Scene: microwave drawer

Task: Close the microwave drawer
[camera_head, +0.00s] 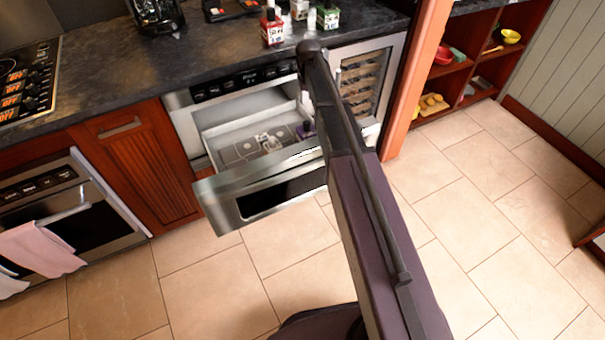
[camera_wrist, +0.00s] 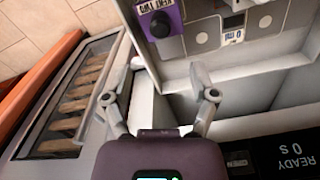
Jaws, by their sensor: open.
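The microwave drawer (camera_head: 272,205) is pulled out from the microwave body (camera_head: 185,125) under the counter. Its steel front has a dark window, and its pale tray (camera_head: 222,131) is visible inside. A purple bottle (camera_head: 305,130) with a dark cap and label is at the tray's right side; it also shows in the wrist view (camera_wrist: 165,42). My gripper (camera_wrist: 166,65) is open and empty, above the drawer's right side near the microwave body.
A glass-fronted cooler with racks (camera_head: 362,85) stands right of the microwave. The dark counter (camera_head: 130,75) above holds bottles, including a red one (camera_head: 271,28). An oven (camera_head: 70,225) with a pink towel is at left. Open tiled floor (camera_head: 190,290) lies before the drawer.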

